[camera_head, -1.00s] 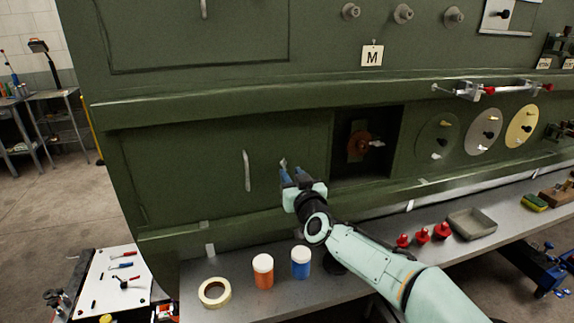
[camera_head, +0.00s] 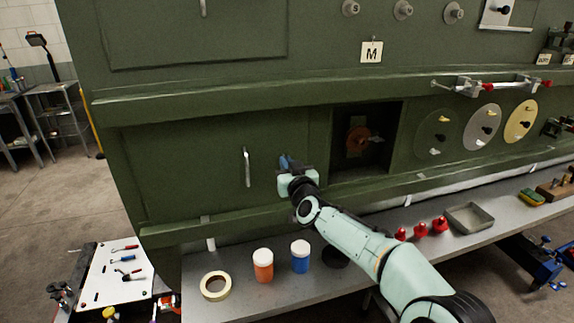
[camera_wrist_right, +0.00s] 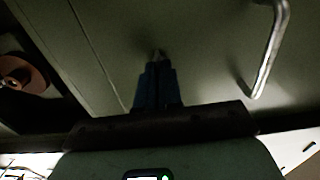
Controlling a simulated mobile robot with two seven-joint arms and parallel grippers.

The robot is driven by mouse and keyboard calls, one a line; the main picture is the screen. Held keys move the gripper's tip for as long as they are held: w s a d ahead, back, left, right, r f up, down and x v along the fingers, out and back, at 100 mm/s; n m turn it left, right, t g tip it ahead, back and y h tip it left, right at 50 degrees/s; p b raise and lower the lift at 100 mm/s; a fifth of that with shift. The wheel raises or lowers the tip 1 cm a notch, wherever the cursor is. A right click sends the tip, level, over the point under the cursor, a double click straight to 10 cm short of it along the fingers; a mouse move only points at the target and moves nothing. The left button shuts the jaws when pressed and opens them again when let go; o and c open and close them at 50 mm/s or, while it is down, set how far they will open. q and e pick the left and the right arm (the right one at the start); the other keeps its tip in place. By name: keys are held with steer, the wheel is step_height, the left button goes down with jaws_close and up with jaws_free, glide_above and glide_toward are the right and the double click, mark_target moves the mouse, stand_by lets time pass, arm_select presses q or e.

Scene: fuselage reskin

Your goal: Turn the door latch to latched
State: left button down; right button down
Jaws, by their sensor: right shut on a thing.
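The green door (camera_head: 185,165) sits closed in the fuselage side, with an upright metal handle (camera_head: 246,167) on it. The handle also shows at the upper right of the right wrist view (camera_wrist_right: 271,50). My right gripper (camera_head: 286,162) is at the door's right part, right of the handle. In the right wrist view its blue fingers (camera_wrist_right: 157,80) are together on the small metal door latch (camera_wrist_right: 157,54). Most of the latch is hidden by the fingers, so its angle cannot be told. My left gripper is not in view.
Right of the door is a dark open bay (camera_head: 365,140) with a reddish-brown round part (camera_head: 357,139). Below, a grey bench (camera_head: 330,285) holds a tape roll (camera_head: 216,286), an orange jar (camera_head: 263,265), a blue jar (camera_head: 300,257), red parts and a grey tray (camera_head: 469,217).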

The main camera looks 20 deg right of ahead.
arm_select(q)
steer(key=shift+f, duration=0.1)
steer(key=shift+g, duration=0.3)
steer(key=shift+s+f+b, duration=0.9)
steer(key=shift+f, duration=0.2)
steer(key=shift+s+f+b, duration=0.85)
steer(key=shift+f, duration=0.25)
arm_select(e)
steer(key=shift+d+f+m, duration=0.1)
steer(key=shift+m, duration=4.4)
steer(key=shift+d+f+m, duration=0.1)
steer(key=shift+m, duration=4.4)
steer(key=shift+r, duration=0.1)
steer(key=c, duration=1.3)
jaws_free()
